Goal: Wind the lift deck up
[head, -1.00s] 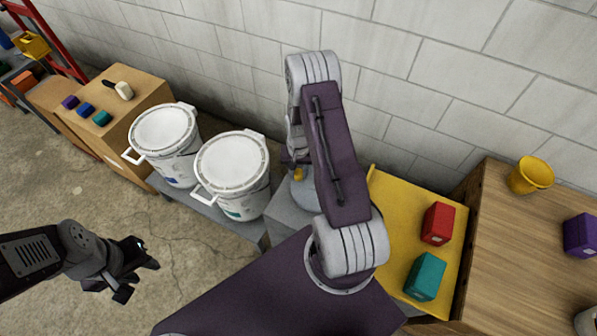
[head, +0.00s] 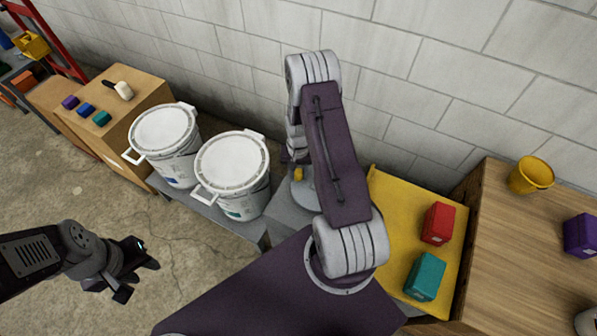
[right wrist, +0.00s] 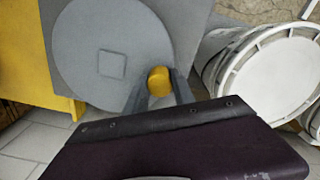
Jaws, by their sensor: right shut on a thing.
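The yellow lift deck (head: 393,212) lies beside the wall in the head view, carrying a red box (head: 438,223) and a teal box (head: 425,277). A grey crank wheel (head: 304,196) with a yellow knob (head: 298,174) shows partly behind my right arm. In the right wrist view the wheel (right wrist: 75,60) faces the camera, and my right gripper (right wrist: 159,88) has its fingers on either side of the knob (right wrist: 159,80), shut on it. In the head view the right fingers are hidden by the arm. My left gripper (head: 137,279) is open and empty over the floor.
Two white lidded buckets (head: 232,162) (head: 164,131) stand on a grey bench left of the wheel. A wooden cabinet (head: 515,250) with a yellow bucket (head: 531,175) and a purple box (head: 581,235) stands right of the deck. The floor at left is open.

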